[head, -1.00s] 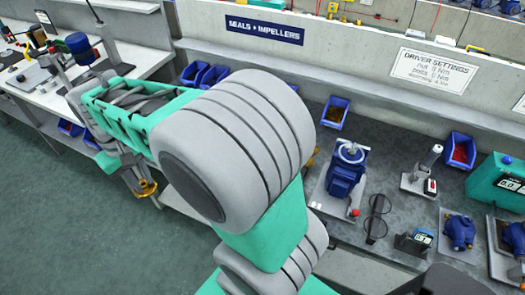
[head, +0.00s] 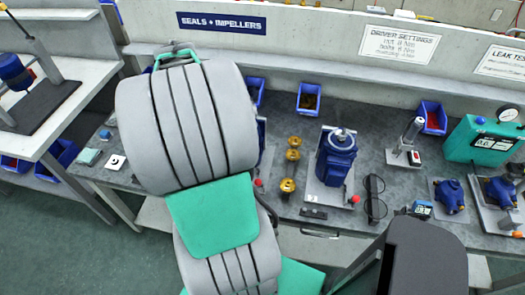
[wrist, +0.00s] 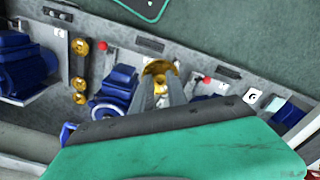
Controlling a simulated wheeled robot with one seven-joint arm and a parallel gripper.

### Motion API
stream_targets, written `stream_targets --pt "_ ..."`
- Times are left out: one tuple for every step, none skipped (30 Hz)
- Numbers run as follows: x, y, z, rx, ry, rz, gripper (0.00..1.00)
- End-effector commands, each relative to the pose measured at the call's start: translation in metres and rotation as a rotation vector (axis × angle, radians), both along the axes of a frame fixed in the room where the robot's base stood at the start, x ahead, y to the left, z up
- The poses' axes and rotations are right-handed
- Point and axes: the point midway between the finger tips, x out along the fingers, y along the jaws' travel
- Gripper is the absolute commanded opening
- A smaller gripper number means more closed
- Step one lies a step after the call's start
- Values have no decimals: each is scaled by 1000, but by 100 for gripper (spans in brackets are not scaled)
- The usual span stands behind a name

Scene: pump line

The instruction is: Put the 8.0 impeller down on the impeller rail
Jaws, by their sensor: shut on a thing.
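My gripper (wrist: 160,97) shows in the wrist view, its two fingers closed on a brass-coloured impeller (wrist: 158,72). No size mark is readable on it. The held impeller is above the bench, apart from the rail. The impeller rail (wrist: 79,64) is a narrow dark strip left of my gripper in the wrist view, with brass impellers on it and a gap between them. In the head view the rail (head: 290,171) stands on the bench right of my arm, with the same gap in its nearer half. My arm hides the gripper and held impeller there.
A blue pump (head: 337,155) on a plate stands right of the rail. Another blue pump (wrist: 112,92) is close left of my gripper in the wrist view. Red-knobbed fixtures, blue bins (head: 309,99) and a back wall border the bench. Small items (head: 115,161) lie at its left.

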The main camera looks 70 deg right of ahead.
Motion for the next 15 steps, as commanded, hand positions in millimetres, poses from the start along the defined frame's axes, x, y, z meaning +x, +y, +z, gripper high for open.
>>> stream_targets --pt "-25 -26 -9 1 1 -93 0" --pt "-40 -40 -13 1 1 -142 0" --pt "-58 -56 -17 1 1 -204 0" --pt "-72 -67 -20 1 1 -246 0" --pt "-84 -77 -22 1 1 -284 0" --pt "-100 -89 -24 0 0 -330 0" --pt "-112 -97 -26 1 1 -360 0" --pt "-122 -104 -28 0 0 -388 0" --pt "-136 -113 -30 0 0 -422 0" --pt "-145 -120 -31 0 0 -444 0" --pt "-155 -125 -32 1 1 -464 0" --pt "-166 -133 -33 0 0 -487 0" --pt "-174 -138 -33 0 0 -503 0" --pt "-182 -144 -34 -1 -1 -517 0" --pt "-192 -151 -34 0 0 -530 0"
